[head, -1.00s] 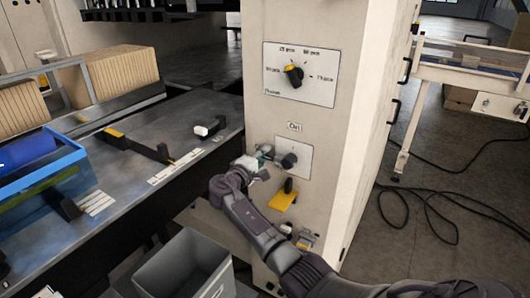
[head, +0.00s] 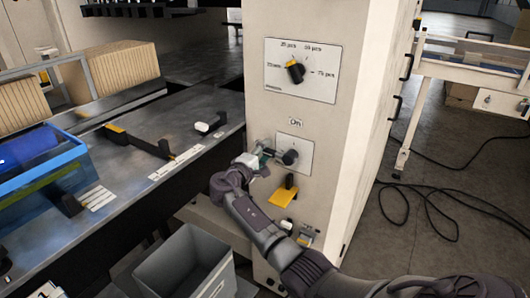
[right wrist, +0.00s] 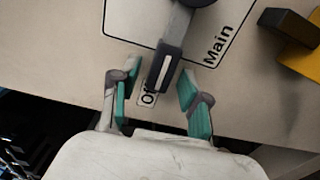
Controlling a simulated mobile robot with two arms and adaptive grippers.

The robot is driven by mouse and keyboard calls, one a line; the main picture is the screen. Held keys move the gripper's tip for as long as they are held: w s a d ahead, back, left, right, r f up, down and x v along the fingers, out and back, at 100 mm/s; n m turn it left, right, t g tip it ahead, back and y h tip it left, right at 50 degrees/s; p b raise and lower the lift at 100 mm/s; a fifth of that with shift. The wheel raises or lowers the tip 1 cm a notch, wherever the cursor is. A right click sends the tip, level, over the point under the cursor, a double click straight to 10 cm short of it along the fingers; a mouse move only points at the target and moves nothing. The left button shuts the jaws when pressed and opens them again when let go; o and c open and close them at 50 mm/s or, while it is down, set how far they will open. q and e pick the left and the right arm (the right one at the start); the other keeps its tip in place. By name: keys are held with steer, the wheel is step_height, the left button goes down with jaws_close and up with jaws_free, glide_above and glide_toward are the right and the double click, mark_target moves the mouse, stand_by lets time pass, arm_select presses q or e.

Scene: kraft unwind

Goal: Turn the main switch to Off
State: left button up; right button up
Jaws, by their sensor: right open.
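The main switch has a dark handle (head: 289,157) on a pale plate (head: 301,141) low on the cream cabinet. In the right wrist view the handle (right wrist: 169,58) points down toward the gripper. Its tip lies beside the "Off" label (right wrist: 147,96), partly covering it. The word "Main" (right wrist: 217,46) is printed on the plate. My right gripper (head: 266,159) is at the plate's left side. It is open, with its teal-padded fingers (right wrist: 161,78) on either side of the handle's tip and visible gaps. My left gripper is not in view.
A selector dial (head: 295,72) sits higher on the cabinet. A yellow bracket with a black lever (head: 280,196) is just below the switch. A grey bin (head: 165,272) stands below left. Cables (head: 445,205) lie on the floor at right.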

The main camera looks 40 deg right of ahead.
steer(key=v, duration=1.2)
steer(key=shift+s+a+f, duration=0.1)
